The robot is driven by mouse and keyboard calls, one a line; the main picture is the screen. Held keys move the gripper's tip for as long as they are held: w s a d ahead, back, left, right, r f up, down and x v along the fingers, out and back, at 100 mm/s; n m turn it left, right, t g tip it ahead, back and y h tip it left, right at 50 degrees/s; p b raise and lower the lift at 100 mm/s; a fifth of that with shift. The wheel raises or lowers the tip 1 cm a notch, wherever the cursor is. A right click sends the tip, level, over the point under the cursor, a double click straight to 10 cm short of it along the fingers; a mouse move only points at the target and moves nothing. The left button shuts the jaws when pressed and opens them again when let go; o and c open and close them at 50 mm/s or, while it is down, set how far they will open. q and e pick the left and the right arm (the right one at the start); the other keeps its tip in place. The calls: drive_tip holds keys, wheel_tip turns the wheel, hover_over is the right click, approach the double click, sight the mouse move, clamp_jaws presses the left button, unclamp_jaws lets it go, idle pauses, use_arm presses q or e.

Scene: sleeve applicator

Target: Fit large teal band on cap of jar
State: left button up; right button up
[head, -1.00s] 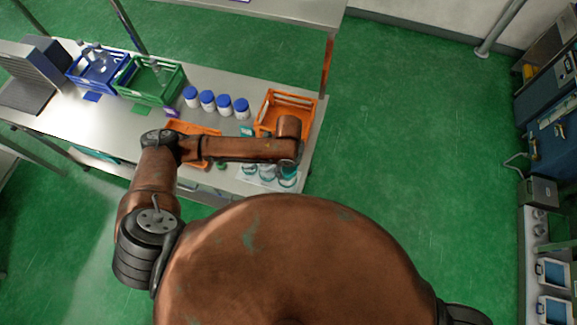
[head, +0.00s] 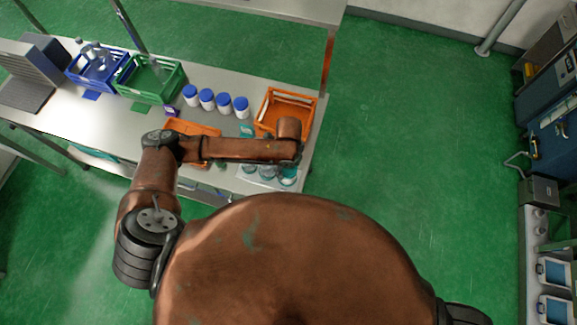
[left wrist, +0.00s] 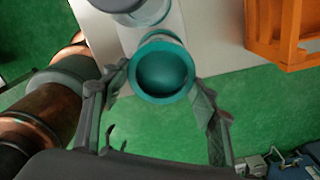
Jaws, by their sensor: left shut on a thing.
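The teal band (left wrist: 163,70) is a thick ring with a darker teal round inside, in the left wrist view. My left gripper (left wrist: 160,84) is shut on it, with one finger on each side. I cannot tell whether the band is around anything. In the head view the teal piece (head: 288,172) shows at the bench's front right corner, below my wrist; my gripper is mostly hidden there. Several white jars with blue caps (head: 207,98) stand upright in a row behind my forearm, apart from the band. My right gripper is not in view.
An orange crate (head: 286,97) stands at the bench's right end, and an orange tray (head: 190,128) lies partly behind my arm. Clear and teal round pieces (head: 267,173) stand beside the held band. Green (head: 150,82) and blue (head: 97,69) crates are farther left.

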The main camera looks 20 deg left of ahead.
use_arm(q)
drive_tip(key=shift+f, duration=0.55)
drive_tip(key=o, duration=0.8)
drive_tip(key=shift+c, duration=0.2)
drive_tip(key=shift+o, duration=0.4)
drive_tip(key=o, duration=0.4)
